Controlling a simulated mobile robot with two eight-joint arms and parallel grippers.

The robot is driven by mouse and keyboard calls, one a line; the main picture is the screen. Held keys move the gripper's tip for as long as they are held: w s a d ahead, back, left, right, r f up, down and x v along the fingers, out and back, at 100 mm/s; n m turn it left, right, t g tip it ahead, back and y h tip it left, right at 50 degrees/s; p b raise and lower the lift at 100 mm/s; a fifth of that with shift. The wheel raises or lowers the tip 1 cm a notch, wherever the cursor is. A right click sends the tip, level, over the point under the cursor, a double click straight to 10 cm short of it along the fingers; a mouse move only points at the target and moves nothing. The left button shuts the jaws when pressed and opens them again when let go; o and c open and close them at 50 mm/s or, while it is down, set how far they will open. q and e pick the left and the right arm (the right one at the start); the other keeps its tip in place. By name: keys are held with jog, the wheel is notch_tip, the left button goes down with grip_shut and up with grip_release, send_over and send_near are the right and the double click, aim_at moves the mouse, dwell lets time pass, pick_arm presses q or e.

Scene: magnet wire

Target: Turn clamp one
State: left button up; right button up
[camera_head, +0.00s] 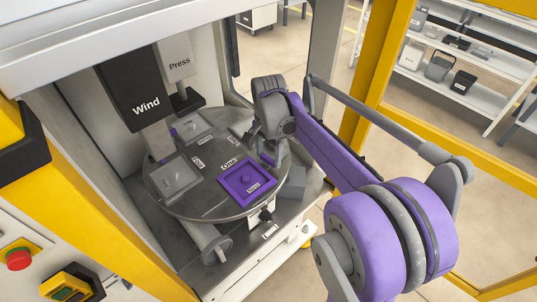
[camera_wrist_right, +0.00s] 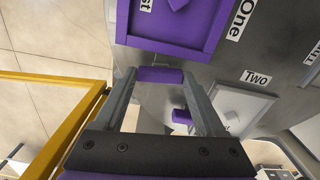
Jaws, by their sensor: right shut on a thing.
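A grey round table carries a purple square plate (camera_head: 247,180) beside the label "One", with a small purple knob on top. The plate also shows in the right wrist view (camera_wrist_right: 178,22). Clamp one's short purple handle (camera_wrist_right: 160,75) is beside this plate, between my right fingertips. My right gripper (camera_wrist_right: 160,78) is shut on that handle, one finger at each end. In the head view my right gripper (camera_head: 267,150) reaches down at the right rim of the table, and my purple arm hides part of it. My left gripper is not in view.
Another purple handle (camera_wrist_right: 182,117) stands close to my right finger, beside the grey plate (camera_wrist_right: 240,108) near "Two". The black "Wind" block (camera_head: 140,88) and the "Press" unit (camera_head: 178,65) stand over the back. A yellow frame post (camera_head: 372,70) rises behind my right arm.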

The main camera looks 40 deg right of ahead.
jog(key=n, duration=0.4)
jog(key=shift+b, duration=0.3)
jog(key=n, duration=0.8)
jog(key=shift+b, duration=0.35)
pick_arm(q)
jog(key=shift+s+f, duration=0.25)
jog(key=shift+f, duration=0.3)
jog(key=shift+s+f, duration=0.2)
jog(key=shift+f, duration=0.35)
pick_arm(e)
jog(key=shift+n, duration=2.2)
jog(key=o, duration=1.3)
